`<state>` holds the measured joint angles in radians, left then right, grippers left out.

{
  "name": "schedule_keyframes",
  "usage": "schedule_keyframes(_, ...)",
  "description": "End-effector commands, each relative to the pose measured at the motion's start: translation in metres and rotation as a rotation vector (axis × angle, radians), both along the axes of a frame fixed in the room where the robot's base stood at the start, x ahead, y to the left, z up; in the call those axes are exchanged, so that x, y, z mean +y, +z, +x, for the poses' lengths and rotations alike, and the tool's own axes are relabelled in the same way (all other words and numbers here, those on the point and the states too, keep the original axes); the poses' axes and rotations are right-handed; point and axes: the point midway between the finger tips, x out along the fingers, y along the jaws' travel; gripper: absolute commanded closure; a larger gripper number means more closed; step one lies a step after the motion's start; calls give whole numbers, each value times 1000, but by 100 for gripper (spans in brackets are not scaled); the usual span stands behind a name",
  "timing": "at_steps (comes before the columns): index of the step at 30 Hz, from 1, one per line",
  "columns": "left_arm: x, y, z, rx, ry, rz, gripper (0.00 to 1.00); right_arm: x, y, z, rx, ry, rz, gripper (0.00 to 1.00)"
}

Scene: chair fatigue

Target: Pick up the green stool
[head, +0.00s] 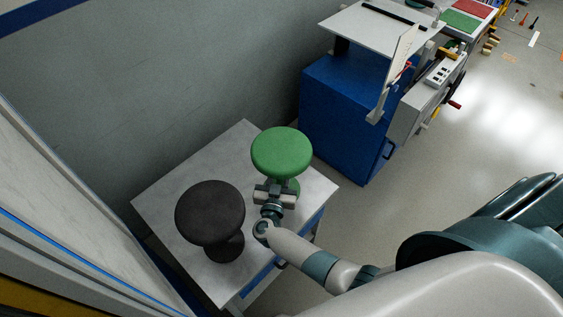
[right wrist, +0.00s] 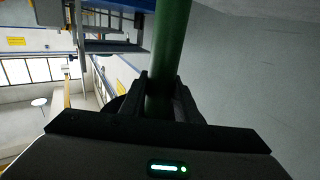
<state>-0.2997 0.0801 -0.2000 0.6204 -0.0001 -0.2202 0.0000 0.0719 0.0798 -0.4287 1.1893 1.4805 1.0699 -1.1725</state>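The green stool (head: 282,152) has a round seat on a thin stem and is at the back right part of the grey-topped table (head: 170,193). My right gripper (head: 272,192) is at its stem, below the seat. In the right wrist view the green stem (right wrist: 170,45) runs between the two fingers (right wrist: 162,90), which sit close against it on both sides. The seat hides most of the stem and base in the head view, so I cannot tell whether the base touches the tabletop. My left gripper is not in view.
A dark stool (head: 210,212) stands on the same table, left of my right gripper. A blue cabinet (head: 345,115) stands behind and right of the table. A grey wall (head: 150,90) runs along the back. Open floor (head: 430,170) lies to the right.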

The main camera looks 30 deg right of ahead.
Motion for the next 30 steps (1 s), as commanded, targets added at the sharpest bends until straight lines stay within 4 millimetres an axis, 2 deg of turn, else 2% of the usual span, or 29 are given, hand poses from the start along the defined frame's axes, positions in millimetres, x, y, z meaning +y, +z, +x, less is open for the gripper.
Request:
schedule_keyframes(2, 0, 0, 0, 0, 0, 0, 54, 0, 0, 0, 0, 0, 0, 100)
schedule_keyframes(30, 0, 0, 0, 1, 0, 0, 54, 0, 0, 0, 0, 1, 0, 100)
